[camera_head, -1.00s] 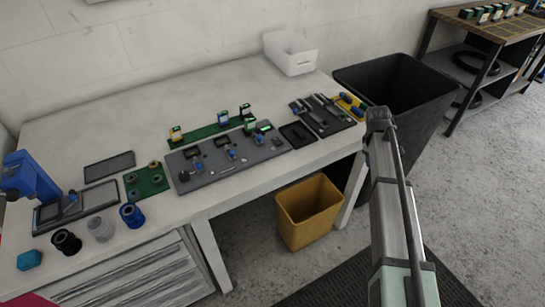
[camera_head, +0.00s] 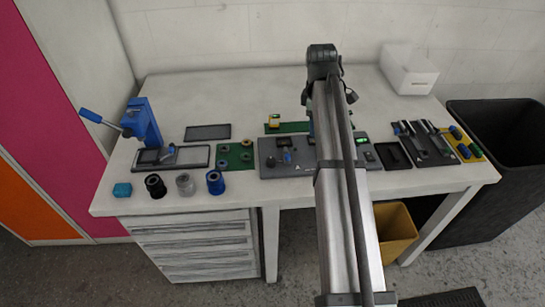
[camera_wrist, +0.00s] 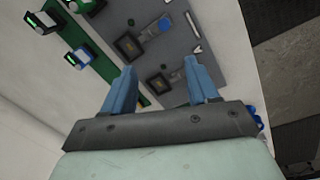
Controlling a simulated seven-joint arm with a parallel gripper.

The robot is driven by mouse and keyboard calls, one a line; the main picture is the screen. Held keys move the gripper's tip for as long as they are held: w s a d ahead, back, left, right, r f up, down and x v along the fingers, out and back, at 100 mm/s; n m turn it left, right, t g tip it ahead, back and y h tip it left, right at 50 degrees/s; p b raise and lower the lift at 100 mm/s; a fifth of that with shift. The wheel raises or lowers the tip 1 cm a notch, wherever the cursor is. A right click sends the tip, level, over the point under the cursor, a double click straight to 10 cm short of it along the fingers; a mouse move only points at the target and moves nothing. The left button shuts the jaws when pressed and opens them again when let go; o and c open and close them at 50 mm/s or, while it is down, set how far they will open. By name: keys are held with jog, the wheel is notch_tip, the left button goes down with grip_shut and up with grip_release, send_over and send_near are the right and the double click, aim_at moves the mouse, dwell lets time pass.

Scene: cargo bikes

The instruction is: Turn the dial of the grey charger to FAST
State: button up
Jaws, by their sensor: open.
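A grey panel (camera_head: 275,169) lies on the bench and carries dark square units and small blue parts. My arm hides its middle in the head view. In the wrist view the grey panel (camera_wrist: 185,35) shows two dark square units (camera_wrist: 130,46), a blue part (camera_wrist: 155,28) and small white marks. I cannot tell which part is the charger's dial, and no FAST lettering is readable. My gripper (camera_wrist: 160,66) is open and empty, its two blue fingers apart above the panel's edge. The fingertips appear clear of it.
A green strip (camera_wrist: 75,40) with small display units runs beside the panel. A blue press (camera_head: 142,122) and several spools (camera_head: 185,184) stand left. A tool tray (camera_head: 425,145), white box (camera_head: 408,70) and black bin (camera_head: 500,170) are right. A yellow bin (camera_head: 397,232) stands below.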

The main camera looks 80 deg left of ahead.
aim_at(271, 160)
jog(key=s+d+r+n+g, duration=0.1)
jog(key=s, duration=0.6)
jog(key=s+d+r+n, duration=0.1)
jog(key=s+n, duration=0.1)
jog(key=s, duration=0.4)
jog(key=shift+h, duration=0.4)
jog(key=f, duration=1.4)
jog(key=shift+s+a, duration=0.1)
jog(key=shift+s, duration=0.2)
jog(key=shift+r, duration=0.1)
jog(key=c, duration=1)
jog(key=shift+m, duration=0.3)
jog(key=shift+c, duration=0.2)
